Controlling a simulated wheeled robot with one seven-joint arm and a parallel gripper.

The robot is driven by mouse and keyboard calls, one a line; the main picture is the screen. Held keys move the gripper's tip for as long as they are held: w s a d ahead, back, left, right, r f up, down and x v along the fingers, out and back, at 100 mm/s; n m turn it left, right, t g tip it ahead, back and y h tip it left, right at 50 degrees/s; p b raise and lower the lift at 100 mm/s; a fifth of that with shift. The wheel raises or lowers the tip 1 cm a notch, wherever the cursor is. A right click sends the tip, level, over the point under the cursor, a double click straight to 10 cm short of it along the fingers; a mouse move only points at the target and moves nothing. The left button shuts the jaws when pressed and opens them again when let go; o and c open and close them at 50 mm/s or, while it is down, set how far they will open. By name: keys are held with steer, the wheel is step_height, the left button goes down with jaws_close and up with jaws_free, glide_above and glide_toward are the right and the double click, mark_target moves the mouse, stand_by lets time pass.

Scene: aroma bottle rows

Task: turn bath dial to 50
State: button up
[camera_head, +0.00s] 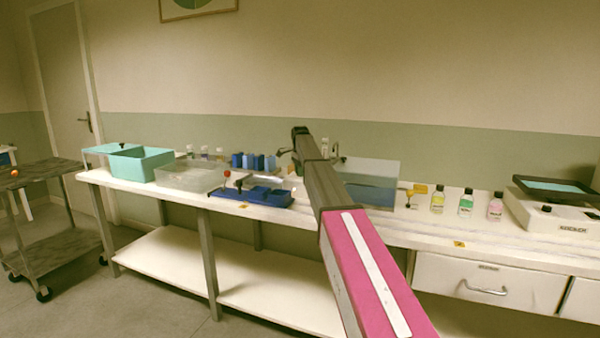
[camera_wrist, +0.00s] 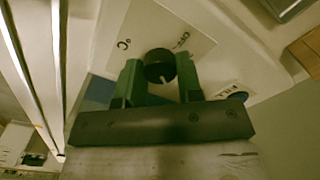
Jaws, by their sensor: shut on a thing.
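The bath dial (camera_wrist: 158,71) is a round black knob with a white pointer line, on a white panel in the wrist view. The panel (camera_wrist: 205,47) carries a "°C" mark, a label that seems to read "OFF", and small print I cannot read. My gripper (camera_wrist: 160,62) has its green fingers on either side of the knob, shut on it. The pointer line runs toward the lower right of the wrist view; the number it meets is not readable. A bath with bluish water (camera_head: 375,192) stands on the bench in the head view, partly behind my arm. The dial and fingers are hidden there.
On the bench (camera_head: 425,232) are a blue tray (camera_head: 262,198), clear bin (camera_head: 185,178), teal box (camera_head: 140,164), small bottles (camera_head: 466,203) and a scale-like device (camera_head: 553,215). A cart (camera_head: 45,172) stands at left.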

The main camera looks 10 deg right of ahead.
steer(key=shift+m, duration=0.5)
steer(key=o, duration=0.9)
steer(key=shift+r, duration=0.1)
step_height(320, 180, up, 11)
steer(key=shift+f, duration=0.2)
steer(key=shift+s, duration=0.1)
